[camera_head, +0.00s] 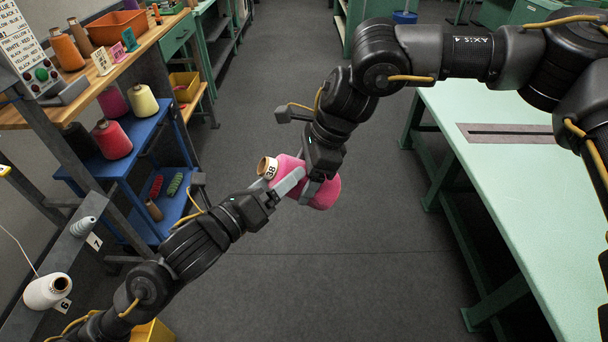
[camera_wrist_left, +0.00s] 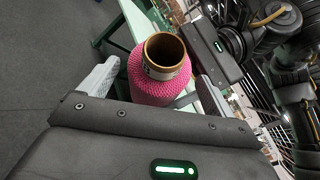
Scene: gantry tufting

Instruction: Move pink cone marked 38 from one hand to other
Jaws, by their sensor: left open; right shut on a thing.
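The pink cone marked 38 (camera_head: 322,192) is held in the air over the aisle floor, lying tilted with its tan tube end toward the left. My right gripper (camera_head: 316,182) comes down from above and is shut on the cone. My left gripper (camera_head: 286,190) reaches in from the lower left at the tube end, its fingers apart. In the left wrist view the pink cone (camera_wrist_left: 162,92) stands between the two open fingers of my left gripper (camera_wrist_left: 160,90), tube opening toward the camera. I cannot tell whether the left fingers touch it.
A blue cart (camera_head: 140,135) with pink and cream cones and a wooden bench (camera_head: 100,65) stand at left. A white cone (camera_head: 48,291) sits on a grey rail at lower left. A pale green table (camera_head: 500,190) stands at right. The aisle floor (camera_head: 270,270) is clear.

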